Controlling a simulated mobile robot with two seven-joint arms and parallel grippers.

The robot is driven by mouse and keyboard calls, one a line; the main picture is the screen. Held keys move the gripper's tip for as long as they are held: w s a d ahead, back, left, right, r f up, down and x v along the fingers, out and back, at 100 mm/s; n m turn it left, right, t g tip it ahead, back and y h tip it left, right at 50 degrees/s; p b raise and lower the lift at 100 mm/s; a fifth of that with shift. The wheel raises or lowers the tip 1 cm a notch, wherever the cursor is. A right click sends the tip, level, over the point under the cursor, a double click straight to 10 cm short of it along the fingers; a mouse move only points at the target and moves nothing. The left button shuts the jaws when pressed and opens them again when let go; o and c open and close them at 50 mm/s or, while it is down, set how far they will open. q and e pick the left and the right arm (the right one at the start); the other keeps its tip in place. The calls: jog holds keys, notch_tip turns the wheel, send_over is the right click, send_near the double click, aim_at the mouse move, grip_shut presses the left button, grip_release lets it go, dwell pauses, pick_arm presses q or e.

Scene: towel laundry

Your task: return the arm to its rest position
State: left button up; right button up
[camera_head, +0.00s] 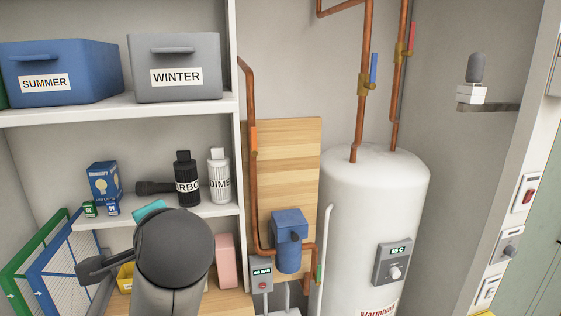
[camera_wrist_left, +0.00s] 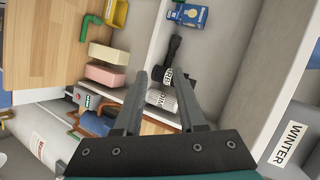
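My left arm (camera_head: 172,255) rises from the bottom of the head view in front of the shelf unit. Its dark rounded link hides most of the left gripper there; a small teal part (camera_head: 149,210) shows above the link. In the left wrist view the left gripper (camera_wrist_left: 163,76) is open, its two grey fingers spread and nothing held. A black bottle (camera_wrist_left: 167,80) and a white bottle (camera_wrist_left: 161,99) appear between the fingers, apparently beyond them on the shelf; the exact gap cannot be told. My right gripper is in neither view.
The shelf (camera_head: 110,108) holds a blue SUMMER bin (camera_head: 62,72) and grey WINTER bin (camera_head: 176,72). A white water heater (camera_head: 350,235), copper pipes (camera_head: 251,160) and blue pump (camera_head: 288,242) are to the right.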

pick_arm(q)
jog(key=s+d+f+n+g+h, duration=0.15)
jog(key=s+f, duration=0.25)
jog(key=f, duration=0.6)
jog(key=s+f+n+g+h, duration=0.1)
jog(key=s+f+g+h, duration=0.15)
jog(key=s+f, duration=0.45)
jog(key=s+d+f+n+g+h, duration=0.3)
jog(key=s+f+n+h, duration=0.1)
jog(key=s+f, duration=1.05)
notch_tip(320, 180, down, 28)
jog(key=g+b, duration=0.1)
jog(key=b, duration=0.8)
jog(key=s+a+f+g+b, duration=0.1)
jog(key=s+f+b, duration=0.4)
jog(key=f, duration=0.8)
jog(key=s+a+f+b, duration=0.1)
jog(key=s+f+b, duration=0.5)
jog(key=s+f, duration=0.5)
notch_tip(320, 180, down, 3)
jog(key=shift+a+r+g, duration=0.1)
jog(key=shift+a+g, duration=0.2)
jog(key=shift+g, duration=0.1)
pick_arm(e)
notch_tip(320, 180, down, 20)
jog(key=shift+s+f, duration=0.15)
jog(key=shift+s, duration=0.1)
pick_arm(q)
jog(key=shift+m, duration=0.25)
